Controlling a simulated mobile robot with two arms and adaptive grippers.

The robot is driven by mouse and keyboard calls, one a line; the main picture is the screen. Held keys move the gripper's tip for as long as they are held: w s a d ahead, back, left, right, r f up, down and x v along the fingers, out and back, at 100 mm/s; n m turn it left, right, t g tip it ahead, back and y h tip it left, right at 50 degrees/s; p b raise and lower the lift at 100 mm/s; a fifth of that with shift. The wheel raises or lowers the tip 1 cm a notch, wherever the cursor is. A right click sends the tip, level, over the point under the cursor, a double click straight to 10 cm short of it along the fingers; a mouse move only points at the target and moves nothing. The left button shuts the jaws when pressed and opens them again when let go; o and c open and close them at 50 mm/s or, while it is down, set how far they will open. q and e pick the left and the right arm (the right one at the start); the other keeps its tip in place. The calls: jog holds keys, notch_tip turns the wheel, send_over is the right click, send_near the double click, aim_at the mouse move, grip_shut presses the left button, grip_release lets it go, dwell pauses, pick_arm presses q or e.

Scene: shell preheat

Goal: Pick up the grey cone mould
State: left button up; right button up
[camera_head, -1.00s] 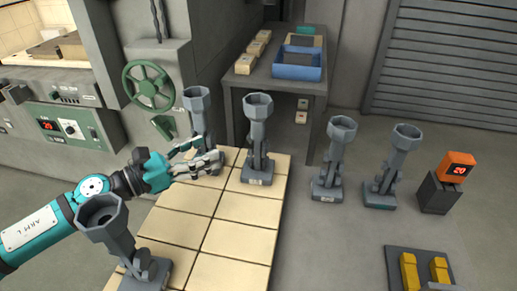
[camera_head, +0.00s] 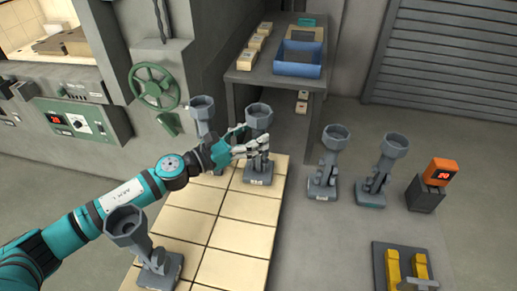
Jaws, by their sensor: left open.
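Several grey cone moulds, each a faceted cup on a stem with a flat foot, stand upright. One stands at the front left (camera_head: 126,222), one at the back left of the tiled top (camera_head: 201,104), and one to its right (camera_head: 258,115). Two more stand further right, off the tiles (camera_head: 335,138) and (camera_head: 395,145). They look alike, so I cannot tell which one is meant. My left gripper (camera_head: 254,147) is open, with its fingers at the stem of the back right tiled mould, below its cup. I cannot tell whether they touch. My right gripper is not in view.
The tiled top (camera_head: 225,235) is bare in its middle and front right. A grey table (camera_head: 275,77) with a blue tray (camera_head: 299,72) stands behind. An orange display box (camera_head: 439,171) and a yellow-blocked fixture (camera_head: 393,268) are at right. A green handwheel (camera_head: 154,88) is on the left wall.

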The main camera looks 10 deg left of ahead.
pick_arm(q)
jog(key=shift+x, duration=1.25)
jog(key=shift+s+a, duration=0.15)
jog(key=shift+s, duration=0.05)
jog(key=shift+c, duration=1.1)
grip_shut()
